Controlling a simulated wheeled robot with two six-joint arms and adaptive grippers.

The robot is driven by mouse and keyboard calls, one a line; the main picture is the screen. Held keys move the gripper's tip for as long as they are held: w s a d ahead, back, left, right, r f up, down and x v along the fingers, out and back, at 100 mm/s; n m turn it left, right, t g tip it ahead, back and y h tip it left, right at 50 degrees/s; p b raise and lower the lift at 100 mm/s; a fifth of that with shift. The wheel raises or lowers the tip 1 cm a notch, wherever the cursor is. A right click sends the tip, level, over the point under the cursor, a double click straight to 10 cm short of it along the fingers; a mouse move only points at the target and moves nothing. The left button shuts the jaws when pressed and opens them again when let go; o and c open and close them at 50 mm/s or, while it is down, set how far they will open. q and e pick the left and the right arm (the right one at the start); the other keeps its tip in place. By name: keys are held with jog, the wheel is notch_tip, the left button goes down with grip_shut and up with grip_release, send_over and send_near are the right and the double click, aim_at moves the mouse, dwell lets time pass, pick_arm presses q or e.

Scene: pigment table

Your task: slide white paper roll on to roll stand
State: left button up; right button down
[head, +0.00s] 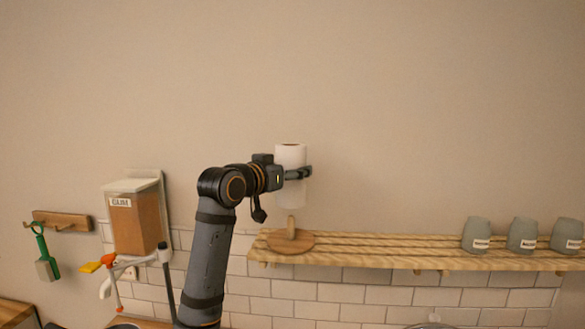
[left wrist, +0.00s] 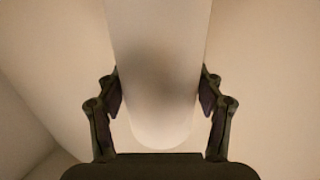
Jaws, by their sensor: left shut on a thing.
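The white paper roll (head: 291,157) is upright in the head view, held by my left gripper (head: 298,173) above the shelf. The gripper is shut around the roll's middle. In the left wrist view the roll (left wrist: 160,70) fills the space between the two fingers of the gripper (left wrist: 160,95). The roll stand has a round wooden base (head: 277,242) on the left end of the shelf, with a short peg (head: 291,227) showing under the roll. The roll's lower end is just above or around the peg's top; I cannot tell which. My right gripper does not show.
The slatted wooden shelf (head: 400,249) runs to the right, with several grey cups (head: 477,234) at its right end. A bin labelled GUM (head: 136,222) hangs on the wall at left. A green-handled brush (head: 44,254) hangs on a peg rail (head: 62,221). The shelf's middle is clear.

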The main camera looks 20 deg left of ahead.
aim_at(290, 202)
pick_arm(q)
notch_tip(290, 202, down, 7)
jog(key=b, duration=0.5)
jog(key=shift+r+b, duration=0.2)
jog(key=shift+b, duration=0.15)
jog(key=shift+f+b, duration=0.5)
jog(key=shift+f, duration=0.45)
jog(key=o, duration=1.3)
jog(key=shift+c, duration=0.2)
jog(key=v, duration=1.2)
